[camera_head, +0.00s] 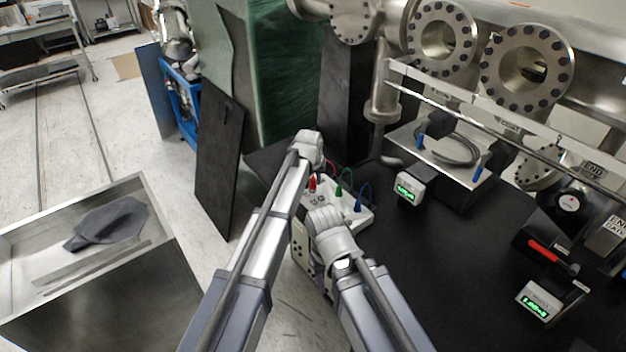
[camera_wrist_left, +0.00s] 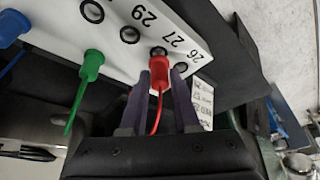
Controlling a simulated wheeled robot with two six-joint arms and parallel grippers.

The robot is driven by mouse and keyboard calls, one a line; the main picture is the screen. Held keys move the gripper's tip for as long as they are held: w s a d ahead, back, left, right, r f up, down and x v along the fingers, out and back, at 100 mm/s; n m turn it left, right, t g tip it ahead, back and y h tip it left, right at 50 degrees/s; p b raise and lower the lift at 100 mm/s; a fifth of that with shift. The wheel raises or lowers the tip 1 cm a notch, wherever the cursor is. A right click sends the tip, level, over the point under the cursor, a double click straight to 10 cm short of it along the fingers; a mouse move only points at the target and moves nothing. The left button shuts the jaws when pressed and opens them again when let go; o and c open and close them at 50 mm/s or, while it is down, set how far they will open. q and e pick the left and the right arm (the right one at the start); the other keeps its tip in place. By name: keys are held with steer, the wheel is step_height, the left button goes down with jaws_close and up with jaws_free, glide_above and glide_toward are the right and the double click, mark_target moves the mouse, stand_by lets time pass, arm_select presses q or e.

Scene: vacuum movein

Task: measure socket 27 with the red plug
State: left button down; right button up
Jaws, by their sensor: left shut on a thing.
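The red plug (camera_wrist_left: 158,73) is between the fingers of my left gripper (camera_wrist_left: 160,80), which is shut on it. Its tip meets the white socket panel (camera_wrist_left: 110,38) at the hole beside the label 27; part of the hole's dark rim shows above it. How deep it sits I cannot tell. In the head view the red plug (camera_head: 312,184) shows at the left of the white socket box (camera_head: 345,209), just below my left wrist. My right arm's wrist is in front of the box; its jaws are hidden.
A green plug (camera_wrist_left: 92,65) and a blue plug (camera_wrist_left: 12,28) stand in the same panel, with wires hanging. A small meter (camera_head: 408,188) with a green display stands right of the box on the black table (camera_head: 455,270). The table's middle is clear.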

arm_select(q)
steer(key=shift+f+b, duration=0.85)
steer(key=shift+f, duration=0.05)
steer(key=c, duration=0.6)
jaws_free()
steer(key=shift+o, duration=0.2)
steer(key=shift+r, duration=0.1)
steer(key=p+v, duration=0.7)
steer(key=shift+s+r, duration=0.2)
steer(key=shift+r, duration=0.1)
